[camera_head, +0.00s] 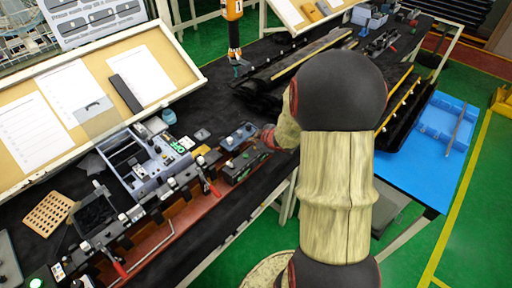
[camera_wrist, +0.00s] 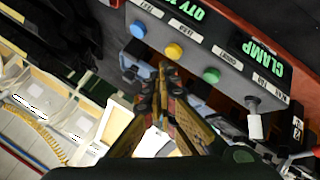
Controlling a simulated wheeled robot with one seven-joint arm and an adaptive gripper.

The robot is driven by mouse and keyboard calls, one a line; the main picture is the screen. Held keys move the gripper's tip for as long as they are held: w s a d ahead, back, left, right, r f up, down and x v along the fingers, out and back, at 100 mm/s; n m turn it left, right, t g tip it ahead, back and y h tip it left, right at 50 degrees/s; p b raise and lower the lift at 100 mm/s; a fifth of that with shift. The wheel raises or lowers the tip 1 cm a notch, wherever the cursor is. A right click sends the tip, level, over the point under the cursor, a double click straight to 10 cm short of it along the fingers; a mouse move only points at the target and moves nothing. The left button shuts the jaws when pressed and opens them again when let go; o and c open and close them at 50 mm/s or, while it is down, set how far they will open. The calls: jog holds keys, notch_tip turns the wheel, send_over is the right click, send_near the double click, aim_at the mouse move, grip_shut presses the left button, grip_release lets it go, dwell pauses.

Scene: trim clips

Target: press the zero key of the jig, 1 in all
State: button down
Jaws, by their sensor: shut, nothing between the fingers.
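In the wrist view the jig's dark grey control panel (camera_wrist: 240,85) crosses the upper right, seen upside down. It has a blue key (camera_wrist: 138,29), a yellow key (camera_wrist: 173,51) and a green key (camera_wrist: 211,75) in a row. The small label beside the yellow key seems to read ZERO, but it is blurred. My gripper (camera_wrist: 162,70) is shut and empty, its tips close below the yellow key; I cannot tell whether they touch it. In the head view my arm hides most of my gripper beside the dark bench.
Green displays reading QTY and CLAMP sit above the keys, and a white-tipped lever (camera_wrist: 254,122) stands at the panel's right. In the head view a grey divided tray (camera_head: 140,170), red-handled clamps (camera_head: 208,184) and a tilted board (camera_head: 95,100) crowd the bench. A blue table (camera_head: 418,170) stands right.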

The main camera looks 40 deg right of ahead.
jog(key=shift+f, duration=0.4)
jog(key=shift+f+b, duration=0.45)
jog(key=shift+b, duration=0.1)
dwell(0.8)
jog(key=shift+r, duration=0.1)
jog(key=shift+r+p, duration=0.8)
jog(key=shift+p, duration=0.15)
notch_tip(320, 180, up, 5)
jog(key=p, duration=0.5)
dwell(0.8)
